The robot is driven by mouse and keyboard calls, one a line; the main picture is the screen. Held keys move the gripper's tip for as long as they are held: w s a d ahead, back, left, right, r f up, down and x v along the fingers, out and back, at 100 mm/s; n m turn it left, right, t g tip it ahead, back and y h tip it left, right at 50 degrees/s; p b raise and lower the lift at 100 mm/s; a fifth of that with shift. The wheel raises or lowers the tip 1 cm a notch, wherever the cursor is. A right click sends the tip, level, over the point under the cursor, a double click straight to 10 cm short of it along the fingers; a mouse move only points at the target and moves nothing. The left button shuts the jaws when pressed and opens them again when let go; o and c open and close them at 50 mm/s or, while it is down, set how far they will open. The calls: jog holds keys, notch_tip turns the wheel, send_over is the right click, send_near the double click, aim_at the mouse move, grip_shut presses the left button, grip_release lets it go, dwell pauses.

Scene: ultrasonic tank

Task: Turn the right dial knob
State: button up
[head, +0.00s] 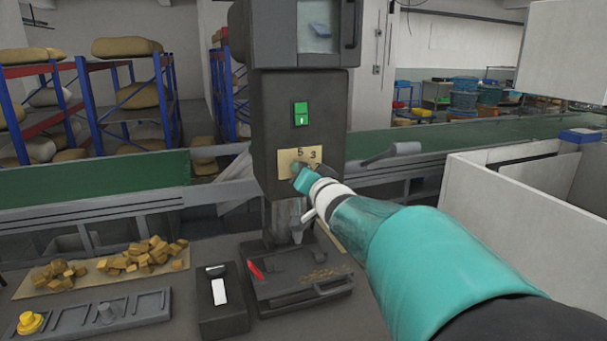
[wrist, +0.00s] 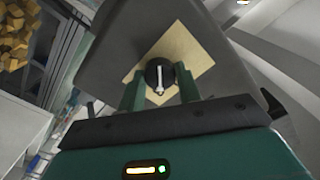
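A black round dial knob (wrist: 159,77) with a white pointer line sits on a tan plate (wrist: 184,50) in the wrist view. In the head view the tan plate (head: 287,156), with printed numbers including 5 and 3, is on the front of a dark machine column (head: 270,110); my gripper largely hides the knob there. My gripper (head: 301,176) is at the plate. In the wrist view its two green fingers (wrist: 160,84) stand apart, one on each side of the knob. They look open around it; firm contact cannot be seen.
A green switch (head: 301,114) is above the plate. Below are a dark tray (head: 300,290), a dark box (head: 222,312), a grey panel with a yellow knob (head: 30,322), and several tan blocks (head: 140,256). A white-walled enclosure (head: 500,200) stands at right.

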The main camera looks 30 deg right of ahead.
jog(key=o, duration=0.4)
jog(key=shift+o, duration=0.2)
jog(key=shift+s, duration=0.1)
jog(key=v, duration=1.3)
jog(key=shift+s, duration=0.3)
jog(key=s+a+f+n+g+y, duration=0.2)
jog(key=s+a+f+n+g, duration=0.2)
jog(key=a+f, duration=0.4)
jog(key=s+a+f+n+g+y, duration=0.2)
jog(key=s+a+f+n+g, duration=0.3)
jog(key=a, duration=0.9)
notch_tip(320, 180, down, 4)
jog(key=s+g, duration=0.2)
jog(key=shift+s+a+n+g+y, duration=0.25)
jog(key=shift+a+n+g+y, duration=0.05)
jog(key=shift+g, duration=0.1)
